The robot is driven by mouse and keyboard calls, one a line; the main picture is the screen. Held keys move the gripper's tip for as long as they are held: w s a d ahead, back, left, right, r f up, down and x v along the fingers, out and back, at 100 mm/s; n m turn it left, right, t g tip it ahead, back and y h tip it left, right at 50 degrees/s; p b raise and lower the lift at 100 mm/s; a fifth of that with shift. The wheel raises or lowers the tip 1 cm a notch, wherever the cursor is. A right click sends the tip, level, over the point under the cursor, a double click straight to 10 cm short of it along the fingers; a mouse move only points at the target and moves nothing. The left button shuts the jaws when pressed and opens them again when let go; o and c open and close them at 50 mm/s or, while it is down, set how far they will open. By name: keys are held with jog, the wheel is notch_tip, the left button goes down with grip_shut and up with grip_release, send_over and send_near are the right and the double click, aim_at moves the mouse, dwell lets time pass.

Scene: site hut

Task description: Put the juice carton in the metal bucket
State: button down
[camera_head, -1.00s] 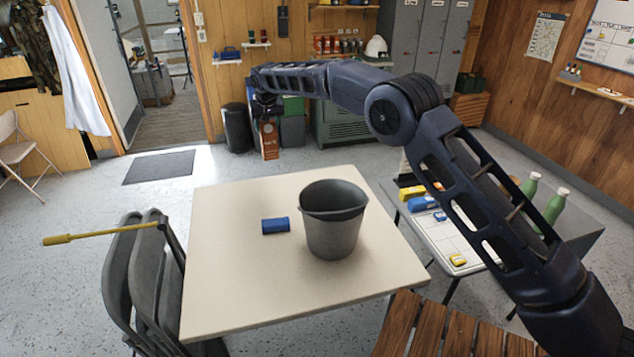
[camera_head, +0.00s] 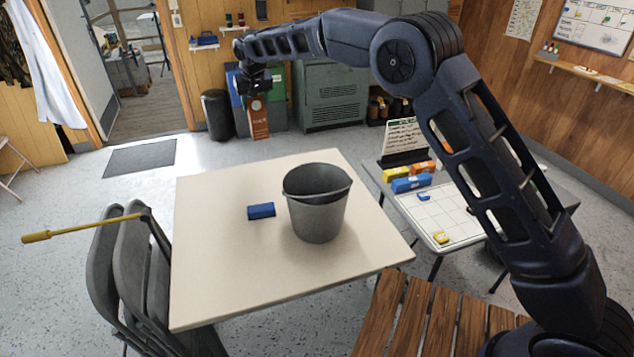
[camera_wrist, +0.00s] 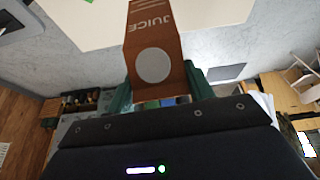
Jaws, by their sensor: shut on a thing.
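The juice carton (camera_head: 258,120) is orange-brown and hangs upright below my gripper (camera_head: 254,90), beyond the far edge of the table. In the wrist view the carton (camera_wrist: 155,45) shows the word JUICE and a pale round spot. My gripper (camera_wrist: 161,92) has its green fingers on both sides of the carton and is shut on it. The metal bucket (camera_head: 316,212) is grey, stands upright on the cream table (camera_head: 225,275), and is open at the top. Its inside looks empty as far as I see. The bucket does not show clearly in the wrist view.
A blue block (camera_head: 261,211) lies on the table just left of the bucket. Folding chairs (camera_head: 135,265) and a yellow-handled tool (camera_head: 80,230) are at the table's left. A side table (camera_head: 465,205) with coloured boxes stands right. The table's left part is clear.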

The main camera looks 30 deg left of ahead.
jog(key=s+d+f, duration=0.1)
jog(key=s+d, duration=0.3)
jog(key=d, duration=1)
jog(key=s+d, duration=0.4)
jog(key=d, duration=1)
notch_tip(320, 180, down, 25)
jog(key=shift+s+f+m, duration=0.2)
jog(key=shift+m, duration=0.1)
jog(key=shift+a+f, duration=0.1)
jog(key=c, duration=0.6)
grip_release()
jog(key=v, duration=1.2)
